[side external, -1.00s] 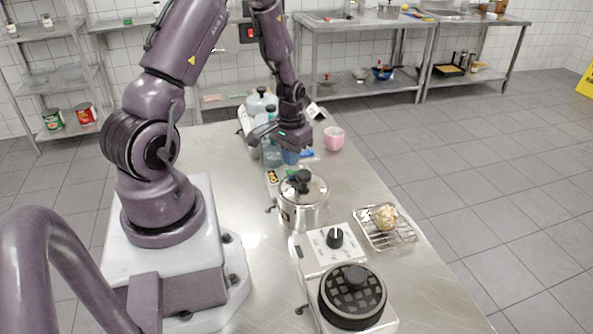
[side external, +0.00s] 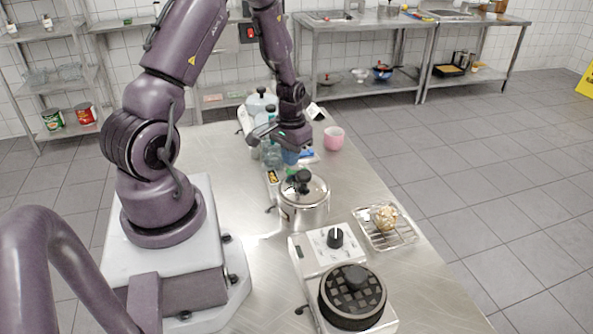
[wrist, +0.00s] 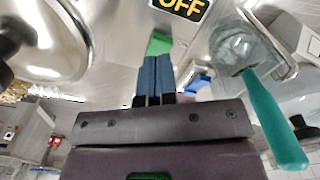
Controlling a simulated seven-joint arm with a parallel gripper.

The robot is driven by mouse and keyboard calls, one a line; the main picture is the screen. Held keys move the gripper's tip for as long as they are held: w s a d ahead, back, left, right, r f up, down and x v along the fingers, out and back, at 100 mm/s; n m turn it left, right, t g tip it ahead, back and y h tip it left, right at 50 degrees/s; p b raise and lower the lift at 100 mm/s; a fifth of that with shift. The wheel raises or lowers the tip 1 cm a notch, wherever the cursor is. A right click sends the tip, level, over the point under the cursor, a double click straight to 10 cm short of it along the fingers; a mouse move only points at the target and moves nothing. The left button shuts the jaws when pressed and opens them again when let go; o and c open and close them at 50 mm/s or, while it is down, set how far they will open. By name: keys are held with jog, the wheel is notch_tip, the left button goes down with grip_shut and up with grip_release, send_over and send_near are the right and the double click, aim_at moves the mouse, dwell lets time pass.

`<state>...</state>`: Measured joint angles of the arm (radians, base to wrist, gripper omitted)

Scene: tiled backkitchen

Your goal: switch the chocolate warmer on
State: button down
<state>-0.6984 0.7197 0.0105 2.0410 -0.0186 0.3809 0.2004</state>
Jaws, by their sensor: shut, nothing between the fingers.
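A white appliance with a black dial (side external: 335,238) and a round black gridded top (side external: 352,296) stands at the front of the steel table; I cannot tell surely whether this is the chocolate warmer. The dial's white mark points roughly away from the camera. A black sign with yellow letters (side external: 272,177) lies behind the lidded steel pot; in the wrist view this sign (wrist: 180,8) reads OFF. My gripper (side external: 290,158) is shut and empty, pointing down behind the pot, away from the dial. Its blue fingers (wrist: 157,78) show together in the wrist view, with a green piece (wrist: 158,43) beyond them.
The lidded steel pot (side external: 303,205) stands between my gripper and the appliance. A wire rack (side external: 398,236) with a gold ball is right of the dial. A pink cup (side external: 334,138) and clear jars (side external: 271,152) are near my gripper. A teal handle (wrist: 275,125) shows in the wrist view.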

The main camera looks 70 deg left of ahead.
jog(key=shift+f, duration=1.3)
dwell(0.9)
jog(key=shift+r, duration=3.5)
jog(key=shift+s+d, duration=0.2)
jog(key=shift+s, duration=0.05)
jog(key=s+d+r+m+t, duration=0.2)
jog(key=s+d+r+m, duration=0.1)
jog(key=d+r, duration=0.8)
jog(key=s+d+r+m+t, duration=0.3)
jog(key=s+d+r, duration=0.1)
jog(key=d+r, duration=0.7)
notch_tip(320, 180, up, 3)
jog(key=shift+d+f+t, duration=0.1)
jog(key=shift+d+t, duration=0.2)
jog(key=shift+d, duration=0.05)
